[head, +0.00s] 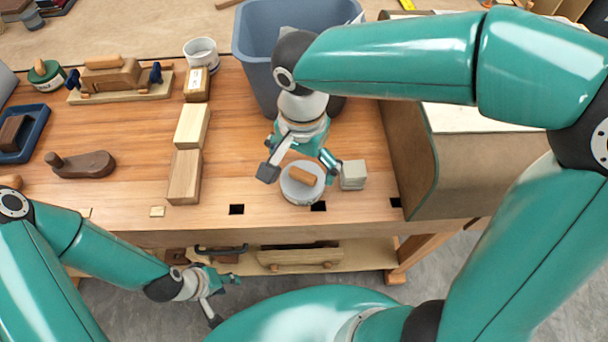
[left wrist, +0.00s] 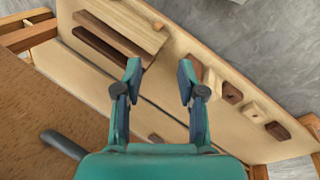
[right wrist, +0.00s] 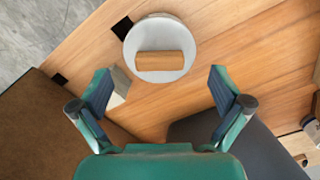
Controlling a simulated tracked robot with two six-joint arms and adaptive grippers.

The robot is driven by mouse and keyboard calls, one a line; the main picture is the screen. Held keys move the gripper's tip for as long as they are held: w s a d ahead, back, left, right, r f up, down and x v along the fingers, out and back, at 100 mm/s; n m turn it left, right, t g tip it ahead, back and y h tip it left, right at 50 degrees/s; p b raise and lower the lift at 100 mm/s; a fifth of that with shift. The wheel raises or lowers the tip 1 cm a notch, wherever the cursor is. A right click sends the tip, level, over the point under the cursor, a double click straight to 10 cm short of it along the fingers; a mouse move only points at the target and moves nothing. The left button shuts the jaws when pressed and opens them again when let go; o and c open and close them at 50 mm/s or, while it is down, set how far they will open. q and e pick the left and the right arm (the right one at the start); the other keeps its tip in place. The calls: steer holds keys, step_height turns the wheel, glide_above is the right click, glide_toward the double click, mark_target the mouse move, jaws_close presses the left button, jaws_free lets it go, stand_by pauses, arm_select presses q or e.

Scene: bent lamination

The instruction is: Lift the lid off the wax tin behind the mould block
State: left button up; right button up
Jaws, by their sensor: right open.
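A round grey tin (head: 290,192) with a pale lid and a wooden bar handle (head: 303,177) stands near the bench's front edge; its lid also shows in the right wrist view (right wrist: 160,78). A small pale block (head: 353,175) sits just right of it. A green tin with a wooden handle (head: 47,74) stands at the far left. Which tin or block the task names is unclear. My right gripper (head: 298,166) is open and empty above the grey tin, its fingers apart from the handle. My left gripper (head: 219,296) is open and empty, low before the bench.
A blue-grey bin (head: 262,70) stands behind my right gripper. Wooden blocks (head: 185,176) line up to the left, beyond a clear patch of bench. A brown curved form (head: 462,165) is at right. A lower shelf (head: 350,259) holds tools near my left gripper.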

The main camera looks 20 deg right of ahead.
mark_target(303, 175)
steer(key=shift+f, duration=1.55)
steer(key=shift+c, duration=0.3)
steer(key=shift+s, duration=0.15)
steer(key=c, duration=1.1)
steer(key=shift+c, duration=0.4)
steer(key=shift+s+f, duration=0.1)
